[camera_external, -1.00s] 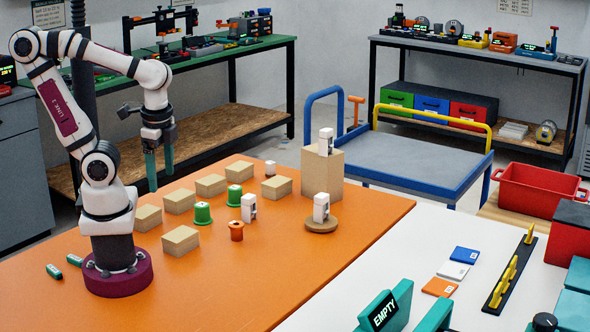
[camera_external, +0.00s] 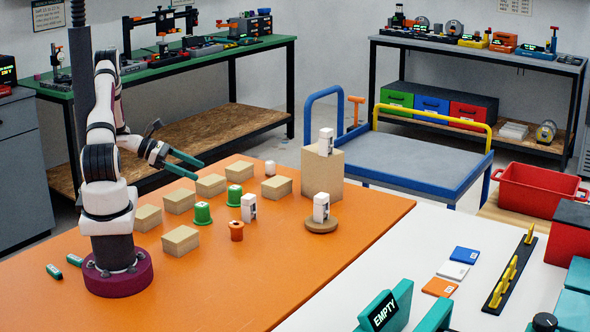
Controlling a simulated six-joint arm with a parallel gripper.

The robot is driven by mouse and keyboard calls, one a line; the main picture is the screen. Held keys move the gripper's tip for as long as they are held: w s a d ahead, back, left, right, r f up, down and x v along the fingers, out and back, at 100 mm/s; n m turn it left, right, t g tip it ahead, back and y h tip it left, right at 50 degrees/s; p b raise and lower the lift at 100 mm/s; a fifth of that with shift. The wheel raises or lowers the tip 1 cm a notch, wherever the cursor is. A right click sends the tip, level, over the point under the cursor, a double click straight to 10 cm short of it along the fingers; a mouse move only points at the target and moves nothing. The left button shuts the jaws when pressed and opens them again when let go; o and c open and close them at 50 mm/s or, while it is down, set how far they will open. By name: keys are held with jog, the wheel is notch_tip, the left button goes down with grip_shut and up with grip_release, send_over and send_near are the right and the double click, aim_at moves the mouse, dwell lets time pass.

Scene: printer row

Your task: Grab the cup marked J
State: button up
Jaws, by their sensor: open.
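No letter J is legible at this size, so I cannot tell which piece is the marked cup. Two green cup-like pieces (camera_external: 203,213) and (camera_external: 234,195) stand among boxes on the orange table (camera_external: 330,262). An orange spool-like piece (camera_external: 237,231) stands nearer the front. Tall white pieces with dark markings stand on the table (camera_external: 249,207), on a round wooden disc (camera_external: 321,207) and on a tall tan block (camera_external: 326,141). A small white piece (camera_external: 270,167) is at the back. My gripper (camera_external: 200,170) is open and empty, its teal fingers pointing right, raised near the table's back left.
Several tan boxes (camera_external: 180,240) crowd around the green pieces. The tall tan block (camera_external: 323,176) and round disc (camera_external: 321,225) are to the right. Two small teal pieces (camera_external: 74,260) lie by my base. The orange table's front is clear.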

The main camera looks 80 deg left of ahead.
aim_at(230, 187)
jog(key=shift+s+a+f+n+t+y, duration=0.2)
jog(key=shift+s+a+f+n+y, duration=0.15)
jog(key=shift+a+f+n, duration=0.2)
jog(key=shift+s+a+f+n+t+y, duration=0.2)
jog(key=shift+a+f+n+y, duration=0.2)
jog(key=shift+a+n, duration=0.2)
jog(key=x, duration=1.4)
jog(key=shift+w+d+f, duration=0.1)
jog(key=shift+d+f, duration=0.1)
jog(key=shift+f, duration=0.15)
grip_shut()
